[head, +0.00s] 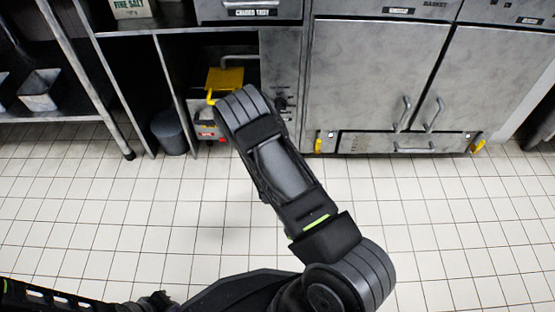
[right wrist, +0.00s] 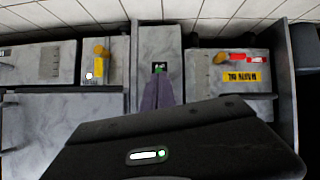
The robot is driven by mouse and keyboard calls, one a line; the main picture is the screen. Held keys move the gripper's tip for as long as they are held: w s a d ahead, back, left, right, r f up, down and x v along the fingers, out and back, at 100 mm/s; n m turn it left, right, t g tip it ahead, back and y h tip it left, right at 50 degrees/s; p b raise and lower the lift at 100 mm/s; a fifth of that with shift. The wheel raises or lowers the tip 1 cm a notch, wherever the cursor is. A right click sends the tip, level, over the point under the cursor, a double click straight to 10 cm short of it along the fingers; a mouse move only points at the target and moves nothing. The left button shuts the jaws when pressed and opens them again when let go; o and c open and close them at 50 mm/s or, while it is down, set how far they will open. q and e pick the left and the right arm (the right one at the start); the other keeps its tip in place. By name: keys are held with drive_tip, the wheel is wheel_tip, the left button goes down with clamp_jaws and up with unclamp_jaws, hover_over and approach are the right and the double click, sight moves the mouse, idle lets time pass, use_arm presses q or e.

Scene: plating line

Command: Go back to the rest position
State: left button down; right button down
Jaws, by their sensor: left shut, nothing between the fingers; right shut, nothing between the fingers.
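My left gripper (head: 152,301) shows only in part at the bottom edge of the head view, low over the tiled floor. It is shut and nothing shows in it. My right gripper (right wrist: 159,84) shows in the right wrist view as two narrow grey fingers close together, shut and empty. It points at the grey cabinet fronts; whether it touches them I cannot tell. In the head view a dark jointed arm of mine reaches up the middle toward the cabinets, and its far end hides what is behind it.
Grey cabinets (head: 375,75) with bar handles line the back. An open bay holds a yellow item (head: 225,79), and a grey bin (head: 168,131) stands beside it. A metal shelf (head: 62,60) is at left. The tiled floor (head: 110,215) is clear.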

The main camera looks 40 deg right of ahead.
idle(0.4)
